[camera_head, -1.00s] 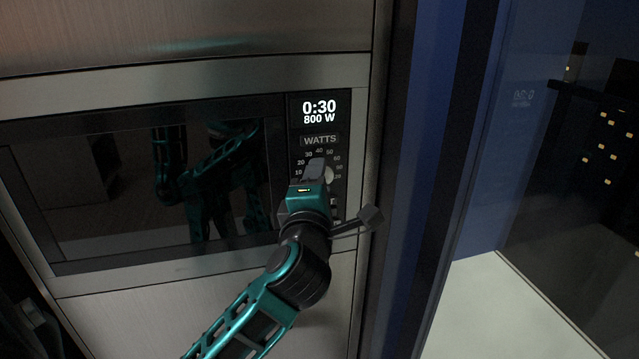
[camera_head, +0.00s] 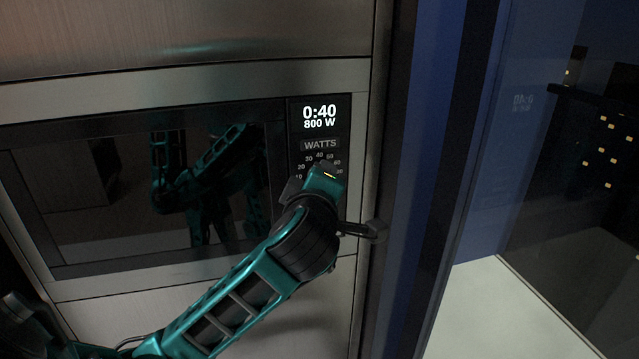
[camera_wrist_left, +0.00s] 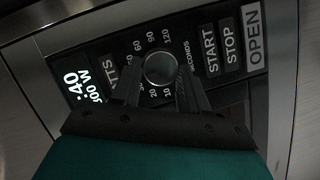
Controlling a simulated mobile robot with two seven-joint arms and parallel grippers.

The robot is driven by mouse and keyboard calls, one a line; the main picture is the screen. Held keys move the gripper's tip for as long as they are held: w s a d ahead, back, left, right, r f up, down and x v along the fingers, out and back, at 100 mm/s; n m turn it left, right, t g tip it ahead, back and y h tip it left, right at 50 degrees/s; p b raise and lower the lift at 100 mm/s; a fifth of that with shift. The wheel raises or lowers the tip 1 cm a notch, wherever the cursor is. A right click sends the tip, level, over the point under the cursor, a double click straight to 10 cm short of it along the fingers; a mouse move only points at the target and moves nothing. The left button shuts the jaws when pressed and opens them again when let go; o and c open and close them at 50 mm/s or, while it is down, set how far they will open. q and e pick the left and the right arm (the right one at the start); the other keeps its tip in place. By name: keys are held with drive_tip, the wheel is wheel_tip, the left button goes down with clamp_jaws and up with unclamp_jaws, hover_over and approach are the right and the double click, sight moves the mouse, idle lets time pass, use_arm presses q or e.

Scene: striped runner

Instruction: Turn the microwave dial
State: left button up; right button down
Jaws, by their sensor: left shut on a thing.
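The microwave (camera_head: 60,262) is built into a brushed metal front, with a dark control panel on its right. Its display (camera_head: 320,117) reads 0:40 and 800 W. The round metal dial (camera_wrist_left: 160,68) shows in the left wrist view, ringed by numbers and the word SECONDS. My left gripper (camera_head: 325,178) reaches in from the lower left and covers the dial in the head view. Its two fingers are shut on the dial, one on each side. My right gripper is not in view.
Buttons marked START (camera_wrist_left: 210,50), STOP (camera_wrist_left: 231,42) and OPEN (camera_wrist_left: 253,38) sit beside the dial. The dark glass door (camera_head: 75,190) reflects my arm. A blue panel (camera_head: 415,170) stands to the right of the microwave.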

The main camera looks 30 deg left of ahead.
use_arm(q)
drive_tip(key=shift+r, duration=0.1)
idle(0.3)
drive_tip(key=o, duration=1.1)
drive_tip(key=shift+c, duration=0.2)
